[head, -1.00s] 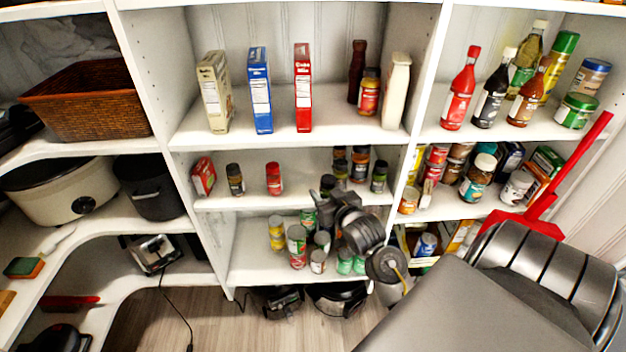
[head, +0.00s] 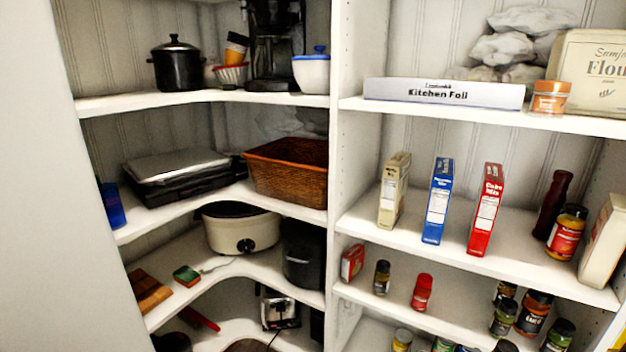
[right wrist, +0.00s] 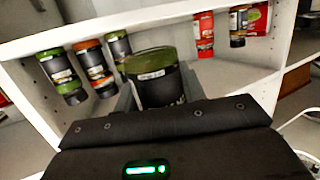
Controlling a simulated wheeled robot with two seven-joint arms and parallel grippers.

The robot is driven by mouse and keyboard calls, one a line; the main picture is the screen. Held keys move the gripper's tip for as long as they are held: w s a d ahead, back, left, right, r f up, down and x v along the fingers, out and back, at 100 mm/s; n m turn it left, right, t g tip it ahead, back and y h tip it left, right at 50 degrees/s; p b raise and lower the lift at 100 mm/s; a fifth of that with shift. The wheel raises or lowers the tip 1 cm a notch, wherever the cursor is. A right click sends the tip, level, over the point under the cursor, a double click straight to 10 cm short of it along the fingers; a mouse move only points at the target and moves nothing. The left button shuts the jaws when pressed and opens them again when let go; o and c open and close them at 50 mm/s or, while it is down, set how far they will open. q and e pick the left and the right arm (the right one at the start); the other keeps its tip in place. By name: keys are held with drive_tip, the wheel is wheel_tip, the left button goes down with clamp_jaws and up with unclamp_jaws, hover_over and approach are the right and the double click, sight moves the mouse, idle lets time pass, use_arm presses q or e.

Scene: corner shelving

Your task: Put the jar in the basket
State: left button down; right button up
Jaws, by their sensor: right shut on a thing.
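The brown wicker basket (head: 286,183) sits on the corner shelf in the head view, left of the shelf divider. Its inside is mostly hidden by its near wall. My right gripper does not show in the head view, and my left gripper is in neither view.
Several similar jars (right wrist: 91,66) stand beside the held one on the white shelf (right wrist: 225,72). A flat dark appliance (head: 180,177) lies left of the basket. A vertical divider (head: 343,150) separates the basket's shelf from the boxes (head: 437,200). A shelf with a white bowl (head: 311,74) is above.

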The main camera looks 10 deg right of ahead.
drive_tip(key=shift+s, duration=0.2)
drive_tip(key=w+a+r+n+y, duration=0.1)
drive_tip(key=a+r, duration=0.3)
drive_tip(key=a, duration=0.6)
drive_tip(key=w+a+r+n+y, duration=0.2)
drive_tip(key=w+a+r+y, duration=0.1)
drive_tip(key=a, duration=0.6)
drive_tip(key=shift+w+a+r+t, duration=0.3)
drive_tip(key=shift+w+a+r, duration=0.1)
drive_tip(key=shift+r, duration=0.45)
